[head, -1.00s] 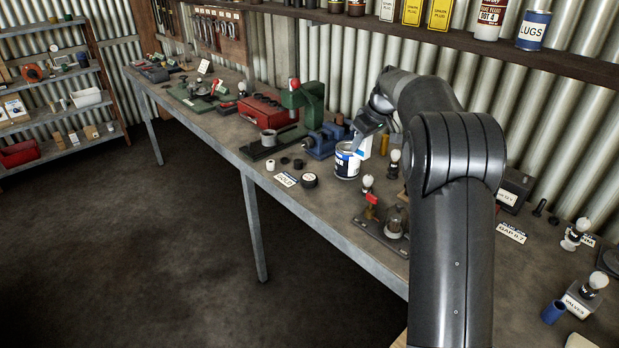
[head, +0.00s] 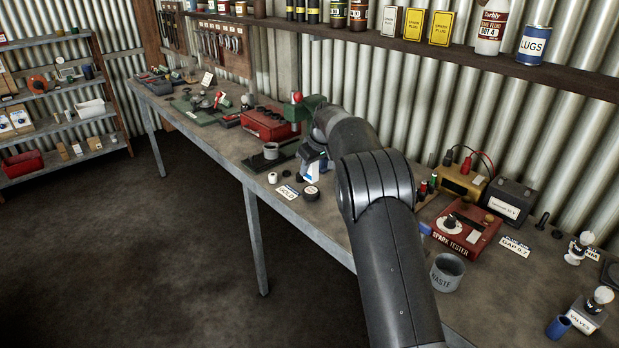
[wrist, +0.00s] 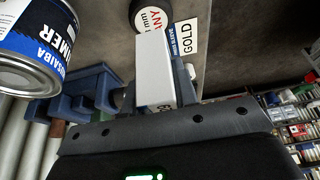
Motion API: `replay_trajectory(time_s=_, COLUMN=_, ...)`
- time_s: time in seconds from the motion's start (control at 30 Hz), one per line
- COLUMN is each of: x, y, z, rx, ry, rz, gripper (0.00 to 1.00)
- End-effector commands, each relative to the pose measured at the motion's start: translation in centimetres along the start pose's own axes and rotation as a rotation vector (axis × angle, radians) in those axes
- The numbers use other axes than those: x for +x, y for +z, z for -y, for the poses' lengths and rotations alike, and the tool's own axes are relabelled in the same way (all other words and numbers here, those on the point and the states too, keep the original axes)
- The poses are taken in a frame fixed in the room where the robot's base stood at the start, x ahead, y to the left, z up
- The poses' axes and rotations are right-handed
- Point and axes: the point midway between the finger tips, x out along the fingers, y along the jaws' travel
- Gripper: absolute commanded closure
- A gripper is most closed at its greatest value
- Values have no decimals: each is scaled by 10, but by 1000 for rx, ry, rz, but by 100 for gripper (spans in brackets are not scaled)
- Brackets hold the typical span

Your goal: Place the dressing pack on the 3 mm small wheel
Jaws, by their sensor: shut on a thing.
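A white box, likely the dressing pack (wrist: 154,62), is held between the fingers of my gripper (wrist: 158,88) in the wrist view. In the head view my gripper (head: 314,152) is over the bench, with the white pack (head: 312,164) below it, partly hidden by my arm. A dark round piece with a white face lettered "mm" and red "ANY" (wrist: 150,14) lies just beyond the pack in the wrist view. It seems to be the dark disc (head: 311,192) beside the GOLD card (head: 288,191). I cannot read "3" on it.
A red spark tester (head: 465,228) and waste cup (head: 447,272) stand right of my arm.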

Motion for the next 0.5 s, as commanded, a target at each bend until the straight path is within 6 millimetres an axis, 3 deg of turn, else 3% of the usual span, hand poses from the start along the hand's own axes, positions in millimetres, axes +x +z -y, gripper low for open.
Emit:
replay_trajectory(time_s=0.23, x=32, y=14, z=1, rx=0, ry=-1, rz=3, gripper=95)
replay_trajectory(time_s=0.5, x=35, y=15, z=0, rx=-1, ry=0, rz=1, gripper=95)
